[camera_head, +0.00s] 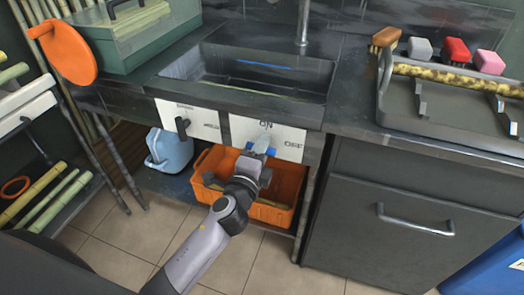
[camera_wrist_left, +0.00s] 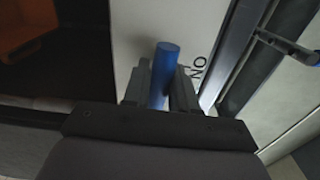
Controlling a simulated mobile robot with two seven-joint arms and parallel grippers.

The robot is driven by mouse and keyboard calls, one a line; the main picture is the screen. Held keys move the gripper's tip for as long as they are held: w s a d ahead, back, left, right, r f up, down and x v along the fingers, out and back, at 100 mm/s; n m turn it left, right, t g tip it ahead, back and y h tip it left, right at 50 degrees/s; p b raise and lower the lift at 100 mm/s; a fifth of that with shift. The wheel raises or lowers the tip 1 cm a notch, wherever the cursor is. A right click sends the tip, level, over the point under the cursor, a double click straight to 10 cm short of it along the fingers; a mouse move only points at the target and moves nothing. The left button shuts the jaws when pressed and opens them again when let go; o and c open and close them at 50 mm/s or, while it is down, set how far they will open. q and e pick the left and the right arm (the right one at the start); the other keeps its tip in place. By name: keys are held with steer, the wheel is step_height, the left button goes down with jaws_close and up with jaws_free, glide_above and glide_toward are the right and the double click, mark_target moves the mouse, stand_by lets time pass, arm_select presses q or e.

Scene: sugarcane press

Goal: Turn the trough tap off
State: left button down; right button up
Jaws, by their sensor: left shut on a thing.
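The trough tap has a blue handle (camera_head: 271,151) on a white panel (camera_head: 238,128) marked ON at the top and OFF at the right, on the front of the trough (camera_head: 318,113). My left gripper (camera_head: 262,144) is in front of this panel, just below the ON mark, and partly hides the handle. In the left wrist view the blue handle (camera_wrist_left: 165,65) stands between the two fingers of my left gripper (camera_wrist_left: 162,85), which is shut on it. The ON mark shows beside it there. My right gripper is not in view.
A black handle (camera_head: 182,127) sits on another white panel to the left. Below the trough are an orange crate (camera_head: 285,183) and a light blue container (camera_head: 170,150). A dark cabinet (camera_head: 390,225) stands at the right. Tiled floor (camera_head: 255,265) is clear in front.

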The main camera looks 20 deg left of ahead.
arm_select(q)
steer(key=shift+d+n, duration=0.1)
steer(key=shift+n, duration=0.2)
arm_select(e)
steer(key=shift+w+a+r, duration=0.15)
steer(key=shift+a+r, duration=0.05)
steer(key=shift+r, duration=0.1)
arm_select(q)
steer(key=c, duration=1.1)
jaws_free()
steer(key=shift+o, duration=0.2)
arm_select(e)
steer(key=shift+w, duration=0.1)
arm_select(q)
steer(key=shift+s, duration=0.1)
steer(key=s, duration=0.7)
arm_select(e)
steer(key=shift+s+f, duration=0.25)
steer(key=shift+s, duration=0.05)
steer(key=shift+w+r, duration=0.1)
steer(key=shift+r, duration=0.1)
